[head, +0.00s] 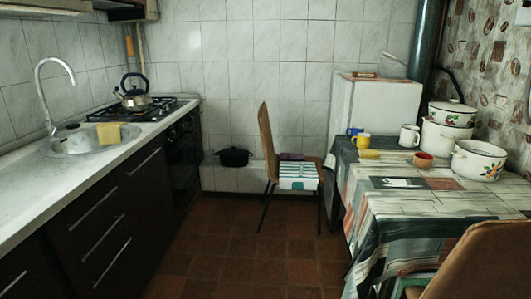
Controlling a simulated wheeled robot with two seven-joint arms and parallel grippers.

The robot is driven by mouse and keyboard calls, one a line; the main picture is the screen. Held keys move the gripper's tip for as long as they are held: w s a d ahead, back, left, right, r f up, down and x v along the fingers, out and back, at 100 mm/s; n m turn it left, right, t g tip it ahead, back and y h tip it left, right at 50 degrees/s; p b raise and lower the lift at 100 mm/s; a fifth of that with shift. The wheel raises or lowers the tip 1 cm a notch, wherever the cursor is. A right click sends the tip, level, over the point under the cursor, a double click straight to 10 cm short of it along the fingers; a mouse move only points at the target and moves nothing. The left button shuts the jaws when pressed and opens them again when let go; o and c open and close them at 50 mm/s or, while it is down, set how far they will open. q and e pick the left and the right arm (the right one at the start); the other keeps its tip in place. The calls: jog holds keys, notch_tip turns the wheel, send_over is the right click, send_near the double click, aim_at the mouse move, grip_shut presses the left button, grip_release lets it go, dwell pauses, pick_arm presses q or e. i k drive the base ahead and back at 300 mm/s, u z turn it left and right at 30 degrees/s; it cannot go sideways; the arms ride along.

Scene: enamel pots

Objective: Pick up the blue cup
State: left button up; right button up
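A small blue cup (353,131) stands at the far left corner of the cloth-covered table (420,208), on the right side of the head view. A yellow cup (363,141) stands just in front of it and to its right, and seems to hide part of it. Neither of my grippers shows in this view.
On the table are a white mug (409,136), a red cup (423,159) and white enamel pots (478,160). A chair (270,145) stands left of the table's far end. Another chair (480,265) is at the near right. The tiled floor (245,260) is clear between counter and table.

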aim_at(355, 131)
jog(key=z, duration=0.1)
jog(key=i, duration=2.7)
jog(key=z, duration=0.45)
